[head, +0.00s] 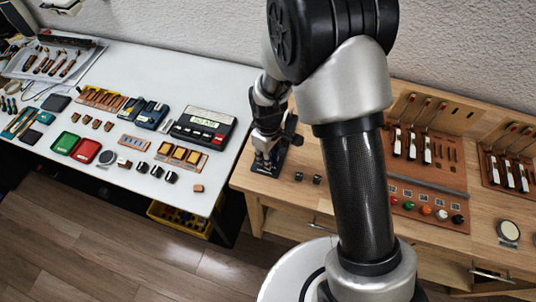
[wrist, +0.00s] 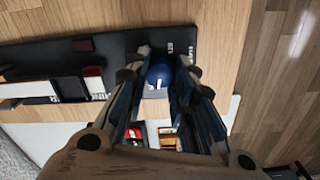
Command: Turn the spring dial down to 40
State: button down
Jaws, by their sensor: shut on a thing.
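A round blue dial knob (wrist: 160,76) with a white mark shows in the wrist view, set on a black panel (wrist: 115,45) with small white lettering. I take it to be the spring dial. My gripper (wrist: 163,66) has a finger on each side of the knob and is shut on it. The lettering beside the knob is partly hidden by the fingers, and I cannot read the dial's setting. In the head view my gripper (head: 263,155) is down at the black base (head: 271,168) on the wooden bench. The knob is hidden there.
The wooden bench (head: 285,190) holds two small black blocks (head: 307,178) near the base and a brown board (head: 430,160) with upright key parts and coloured buttons to the right. A white table (head: 150,75) with a grey device (head: 204,125), trays and small parts stands left.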

jog(key=n, duration=0.4)
jog(key=shift+n+p, duration=0.3)
jog(key=shift+n, duration=1.8)
jog(key=c, duration=1.3)
grip_release()
jog(key=shift+r, duration=6)
